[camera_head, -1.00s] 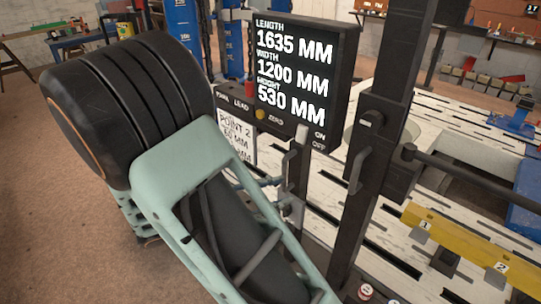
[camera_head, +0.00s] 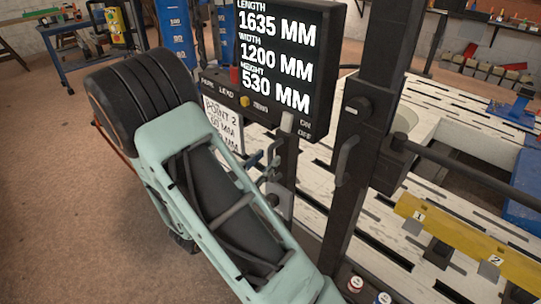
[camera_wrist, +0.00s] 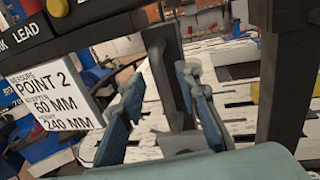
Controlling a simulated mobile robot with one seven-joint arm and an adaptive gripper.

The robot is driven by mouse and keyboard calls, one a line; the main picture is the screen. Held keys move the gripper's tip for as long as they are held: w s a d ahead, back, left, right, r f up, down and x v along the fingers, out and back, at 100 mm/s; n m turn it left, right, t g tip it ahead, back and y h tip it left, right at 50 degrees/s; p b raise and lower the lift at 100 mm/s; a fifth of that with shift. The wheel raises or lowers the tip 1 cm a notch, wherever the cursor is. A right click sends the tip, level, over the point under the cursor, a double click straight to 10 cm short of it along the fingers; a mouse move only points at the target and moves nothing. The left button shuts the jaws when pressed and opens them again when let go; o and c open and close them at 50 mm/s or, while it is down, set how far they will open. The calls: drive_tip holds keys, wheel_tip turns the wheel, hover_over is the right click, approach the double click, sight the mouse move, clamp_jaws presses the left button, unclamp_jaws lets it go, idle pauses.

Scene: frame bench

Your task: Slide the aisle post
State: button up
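A tall dark upright post (camera_head: 370,130), which I take to be the aisle post, stands at the bench's near side. It has a dark handle (camera_head: 345,160) on its face. In the wrist view a dark post (camera_wrist: 285,85) rises at the right. My gripper (camera_head: 266,162) is left of the post and below the screen, partly hidden by my arm. In the wrist view its blue fingers (camera_wrist: 160,78) are spread apart. A dark upright bar (camera_wrist: 168,65) shows between them above a grey block. I cannot tell whether the fingers touch it.
The screen console (camera_head: 275,55) overhangs just above my gripper. A card (camera_wrist: 48,92) reading POINT 2 hangs beside the left finger. The slotted white bench (camera_head: 460,95) lies behind the post, with a yellow numbered beam (camera_head: 465,240) at right. Open floor (camera_head: 60,220) is at left.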

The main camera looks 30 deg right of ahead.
sight(269, 158)
drive_tip(key=shift+x, duration=1.55)
drive_tip(key=shift+c, duration=0.2)
clamp_jaws()
